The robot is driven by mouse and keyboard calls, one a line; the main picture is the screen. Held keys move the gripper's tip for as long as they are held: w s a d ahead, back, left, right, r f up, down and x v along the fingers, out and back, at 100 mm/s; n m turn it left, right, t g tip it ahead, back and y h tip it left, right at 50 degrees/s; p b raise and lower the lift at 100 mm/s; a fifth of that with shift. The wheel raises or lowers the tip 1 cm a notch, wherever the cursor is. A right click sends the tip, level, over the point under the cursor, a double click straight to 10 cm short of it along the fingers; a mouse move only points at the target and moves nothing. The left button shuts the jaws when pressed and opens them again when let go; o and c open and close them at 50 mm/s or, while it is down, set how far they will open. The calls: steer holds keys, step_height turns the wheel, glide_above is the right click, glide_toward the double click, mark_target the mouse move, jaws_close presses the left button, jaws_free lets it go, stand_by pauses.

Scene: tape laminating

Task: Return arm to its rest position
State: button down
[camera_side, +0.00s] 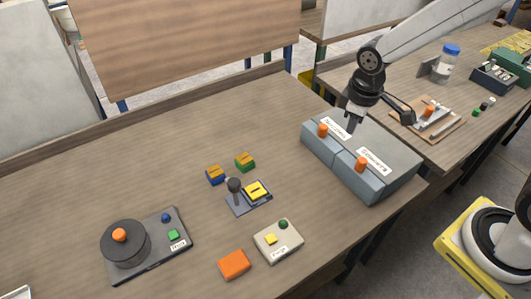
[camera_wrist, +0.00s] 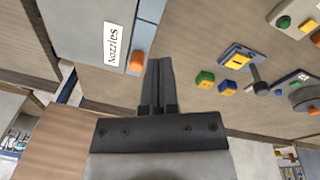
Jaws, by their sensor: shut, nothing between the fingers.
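My gripper (camera_side: 354,122) hangs pointing down over the back part of a grey two-lid box (camera_side: 398,172), close to its rear label; the exact gap cannot be told. In the wrist view, my gripper's fingers (camera_wrist: 158,64) are together with nothing between them. The box (camera_wrist: 78,30) also shows there at upper left, with a white label (camera_wrist: 113,44) reading "Nozzles" and an orange knob (camera_wrist: 136,62) left of the fingertips. In the side view both lids lie closed, with orange knobs (camera_side: 322,130) and (camera_side: 361,164).
A round dark device with an orange knob (camera_side: 119,235) stands at front left. A lever plate (camera_side: 248,197), blue and green blocks (camera_side: 244,162), an orange block (camera_side: 235,264) and a button box (camera_side: 279,241) lie mid-table. A second table holds a jar (camera_side: 447,64) and tray. The table's back left is clear.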

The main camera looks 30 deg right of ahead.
steer(key=s+d+f+m+t, duration=0.1)
steer(key=s+d+m, duration=0.1)
steer(key=s+m, duration=0.3)
steer(key=shift+s+d+t+y, duration=0.3)
steer(key=shift+s+d, duration=0.05)
steer(key=shift+s, duration=0.65)
